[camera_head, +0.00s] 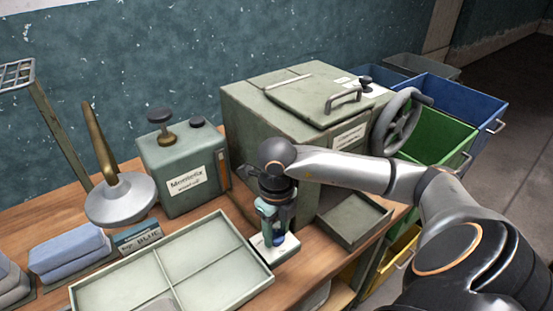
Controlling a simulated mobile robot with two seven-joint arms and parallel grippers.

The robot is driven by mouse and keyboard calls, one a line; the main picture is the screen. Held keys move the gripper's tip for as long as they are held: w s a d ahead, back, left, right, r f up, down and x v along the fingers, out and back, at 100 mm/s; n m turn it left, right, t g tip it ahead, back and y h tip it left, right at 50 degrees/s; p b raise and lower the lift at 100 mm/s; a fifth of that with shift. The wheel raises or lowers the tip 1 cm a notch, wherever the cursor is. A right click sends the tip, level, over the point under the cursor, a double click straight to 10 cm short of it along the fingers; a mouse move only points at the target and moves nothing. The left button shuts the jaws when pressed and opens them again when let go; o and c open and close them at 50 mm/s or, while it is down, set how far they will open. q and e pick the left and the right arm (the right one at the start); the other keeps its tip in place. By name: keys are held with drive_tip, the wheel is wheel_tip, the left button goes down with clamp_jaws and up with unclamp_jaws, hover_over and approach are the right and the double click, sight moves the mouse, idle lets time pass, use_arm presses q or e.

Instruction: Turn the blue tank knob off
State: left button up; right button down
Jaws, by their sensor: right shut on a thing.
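My right gripper (272,228) reaches down from the right to the front of the bench, near the big green box. It is shut on a small blue knob (279,240), which sits low between the fingers above a pale base plate (263,249). The fingers hide most of the knob, so its turn position cannot be told. A grey-green tank (181,173) with a white label and two dark knobs on top stands behind and to the left. My left gripper is not in view.
A shallow divided tray (152,267) lies just left of the gripper, and a smaller tray (354,219) to its right. The big green box (290,115) with a grey handwheel (397,122) stands behind.

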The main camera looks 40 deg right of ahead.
drive_tip(key=n+b, duration=0.5)
drive_tip(key=n, duration=0.1)
drive_tip(key=shift+w+f, duration=0.1)
drive_tip(key=shift+f, duration=0.05)
drive_tip(key=shift+n+b, duration=0.6)
drive_tip(key=shift+n, duration=0.5)
drive_tip(key=shift+n+b, duration=0.55)
drive_tip(key=shift+n, duration=0.35)
drive_tip(key=n+b, duration=0.1)
drive_tip(key=n, duration=0.1)
drive_tip(key=shift+n+b, duration=0.3)
drive_tip(key=shift+b, duration=0.05)
drive_tip(key=shift+n, duration=0.4)
drive_tip(key=shift+n+b, duration=0.7)
drive_tip(key=shift+n, duration=0.2)
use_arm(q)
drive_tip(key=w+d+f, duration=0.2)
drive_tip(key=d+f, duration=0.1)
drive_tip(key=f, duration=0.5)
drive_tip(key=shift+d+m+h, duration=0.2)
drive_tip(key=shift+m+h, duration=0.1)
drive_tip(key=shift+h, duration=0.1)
use_arm(e)
drive_tip(key=shift+n, duration=0.6)
drive_tip(key=shift+r, duration=0.2)
